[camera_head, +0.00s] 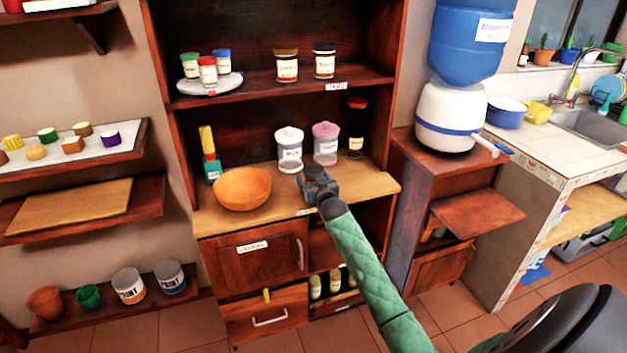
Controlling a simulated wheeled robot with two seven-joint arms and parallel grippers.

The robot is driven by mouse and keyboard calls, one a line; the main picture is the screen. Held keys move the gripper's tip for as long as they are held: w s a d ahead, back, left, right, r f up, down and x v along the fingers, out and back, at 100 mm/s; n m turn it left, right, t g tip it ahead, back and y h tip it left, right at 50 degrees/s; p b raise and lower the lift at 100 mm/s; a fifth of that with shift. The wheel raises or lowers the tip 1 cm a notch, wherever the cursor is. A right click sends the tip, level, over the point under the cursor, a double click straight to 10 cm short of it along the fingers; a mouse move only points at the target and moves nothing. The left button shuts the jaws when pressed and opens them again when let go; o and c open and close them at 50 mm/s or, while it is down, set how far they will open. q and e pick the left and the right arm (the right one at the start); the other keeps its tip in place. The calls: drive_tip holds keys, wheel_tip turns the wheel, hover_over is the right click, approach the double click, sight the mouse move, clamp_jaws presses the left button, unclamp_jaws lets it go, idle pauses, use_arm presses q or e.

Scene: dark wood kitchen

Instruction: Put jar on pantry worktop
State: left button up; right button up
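The pantry worktop (222,221) is a light wood surface in the dark cabinet. At its back stand a clear jar with a white lid (289,153), a clear jar with a pink lid (325,147) and a dark jar with a red lid (356,128). My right gripper (314,178), on the green-sleeved arm, is over the worktop's front part, just in front of the white- and pink-lidded jars. Its fingers are too small and dark to tell whether they are open or hold anything. My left gripper is not in view.
An orange bowl (242,190) and a teal box with a yellow top (211,160) stand on the worktop's left. The shelf above holds labelled jars (287,66) and a round tray (190,88) of small jars. A water dispenser (450,115) stands to the right.

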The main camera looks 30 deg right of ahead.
drive_tip(key=shift+s+a, duration=0.1)
drive_tip(key=shift+s, duration=0.25)
drive_tip(key=b+v, duration=0.2)
drive_tip(key=v, duration=0.9)
drive_tip(key=s+a+f+n+g+y, duration=0.25)
drive_tip(key=s+a+f+g, duration=0.45)
drive_tip(key=s+a+f, duration=1.15)
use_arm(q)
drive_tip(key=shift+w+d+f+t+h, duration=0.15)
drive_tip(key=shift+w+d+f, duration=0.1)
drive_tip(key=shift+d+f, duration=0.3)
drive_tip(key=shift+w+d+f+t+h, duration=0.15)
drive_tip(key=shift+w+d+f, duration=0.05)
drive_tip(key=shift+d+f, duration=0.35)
use_arm(e)
drive_tip(key=s+a+n+g+y, duration=0.1)
drive_tip(key=s+a+g, duration=0.3)
drive_tip(key=s+a, duration=0.5)
drive_tip(key=s+a+n+g+y, duration=0.1)
drive_tip(key=s+a+g, duration=0.3)
drive_tip(key=s+a, duration=0.5)
drive_tip(key=s+y, duration=0.1)
drive_tip(key=s, duration=0.7)
drive_tip(key=shift+f, duration=0.25)
drive_tip(key=shift+n, duration=0.25)
